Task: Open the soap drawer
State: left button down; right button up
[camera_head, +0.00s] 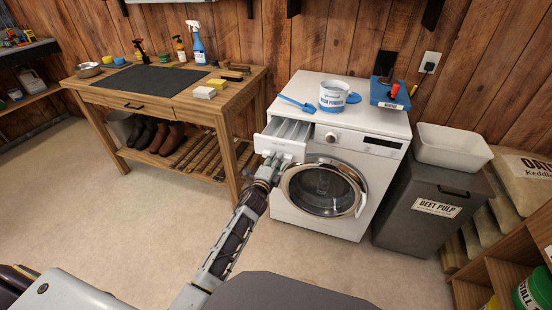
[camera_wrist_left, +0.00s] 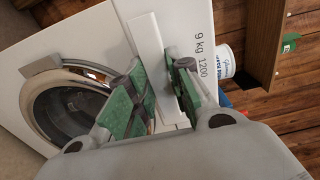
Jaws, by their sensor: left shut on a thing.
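The white washing machine (camera_head: 345,190) stands against the wood wall, its round door shut. Its soap drawer (camera_head: 284,136) sticks well out of the upper left of the front, with its open compartments showing from above. My left gripper (camera_head: 270,166) is at the drawer's front, shut on it. In the left wrist view the green-padded fingers of the left gripper (camera_wrist_left: 164,82) are on either side of the white drawer front (camera_wrist_left: 147,42). The fingers partly hide the drawer front. My right gripper is not in view.
A blue scoop (camera_head: 297,103), a white-and-blue tub (camera_head: 333,96) and a blue box (camera_head: 390,94) are on the machine. A wooden workbench (camera_head: 178,102) stands left, and a grey beet pulp bin (camera_head: 420,218) right. The floor in front is clear.

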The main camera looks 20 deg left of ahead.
pick_arm(q)
jog(key=shift+s+f, duration=0.25)
jog(key=shift+f, duration=0.15)
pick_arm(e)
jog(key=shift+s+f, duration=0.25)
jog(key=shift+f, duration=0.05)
pick_arm(q)
jog(key=c, duration=1.4)
grip_release()
jog(key=shift+o, duration=0.2)
jog(key=shift+w+r, duration=0.1)
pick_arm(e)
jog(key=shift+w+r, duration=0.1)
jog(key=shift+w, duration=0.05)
pick_arm(q)
jog(key=shift+r, duration=0.1)
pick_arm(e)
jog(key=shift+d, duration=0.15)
pick_arm(q)
jog(key=s, duration=1.2)
jog(key=shift+a, duration=0.2)
